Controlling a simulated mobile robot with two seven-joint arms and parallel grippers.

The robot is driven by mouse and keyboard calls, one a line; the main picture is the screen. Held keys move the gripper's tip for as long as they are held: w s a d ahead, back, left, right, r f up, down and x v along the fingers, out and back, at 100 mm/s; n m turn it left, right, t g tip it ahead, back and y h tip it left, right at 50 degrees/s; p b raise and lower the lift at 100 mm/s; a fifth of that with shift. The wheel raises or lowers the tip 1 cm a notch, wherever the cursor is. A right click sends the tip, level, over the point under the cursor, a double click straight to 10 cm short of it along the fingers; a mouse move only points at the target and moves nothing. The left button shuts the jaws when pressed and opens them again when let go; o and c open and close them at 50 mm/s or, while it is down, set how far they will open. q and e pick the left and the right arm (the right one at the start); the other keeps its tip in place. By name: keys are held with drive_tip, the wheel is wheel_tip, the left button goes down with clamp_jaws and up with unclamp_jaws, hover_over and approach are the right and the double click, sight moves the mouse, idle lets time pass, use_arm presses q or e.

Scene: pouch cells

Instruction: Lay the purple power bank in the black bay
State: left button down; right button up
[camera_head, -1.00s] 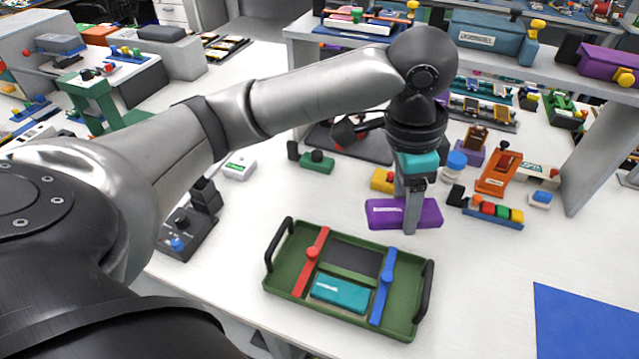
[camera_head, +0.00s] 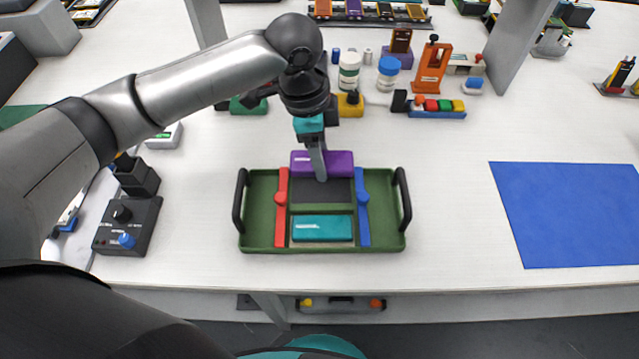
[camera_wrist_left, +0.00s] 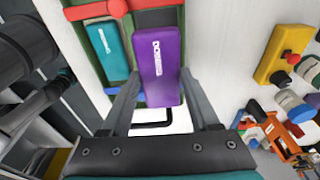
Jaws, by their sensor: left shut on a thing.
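The purple power bank (camera_head: 340,162) is held level by my left gripper (camera_head: 320,174) at the back edge of the green tray (camera_head: 262,241). The fingers stand on either side of it in the left wrist view, where the bank (camera_wrist_left: 158,60) shows a white label. The black bay (camera_head: 335,190) lies just in front of the bank and looks empty. The bank overlaps its back edge in the picture; the exact height above the tray is hard to tell. A teal power bank (camera_head: 322,229) lies in the front bay. My right gripper is not in view.
A red clamp bar (camera_head: 281,215) and a blue one (camera_head: 363,215) flank the bays. The tray has black handles (camera_head: 405,199) at both ends. A black control box (camera_head: 127,226) stands left. Bottles and coloured fixtures stand behind. A blue mat (camera_head: 570,212) lies right.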

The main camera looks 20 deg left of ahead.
sight(323, 191)
use_arm(q)
wheel_tip(323, 191, down, 8)
drive_tip(key=shift+f+b, duration=0.1)
drive_tip(key=shift+b, duration=1.05)
drive_tip(key=shift+c, duration=2.1)
unclamp_jaws()
drive_tip(key=shift+f, duration=0.1)
drive_tip(key=shift+r, duration=0.25)
drive_tip(key=r+p, duration=0.1)
drive_tip(key=r, duration=0.2)
drive_tip(key=a+r+p, duration=0.1)
drive_tip(key=r, duration=0.3)
drive_tip(key=r+p, duration=0.2)
drive_tip(key=r, duration=0.1)
drive_tip(key=shift+s+a+r, duration=0.15)
drive_tip(key=shift+a+r, duration=0.15)
drive_tip(key=shift+r, duration=0.55)
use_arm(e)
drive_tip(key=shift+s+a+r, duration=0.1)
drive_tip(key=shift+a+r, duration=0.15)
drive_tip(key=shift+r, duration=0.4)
use_arm(q)
drive_tip(key=shift+s, duration=0.1)
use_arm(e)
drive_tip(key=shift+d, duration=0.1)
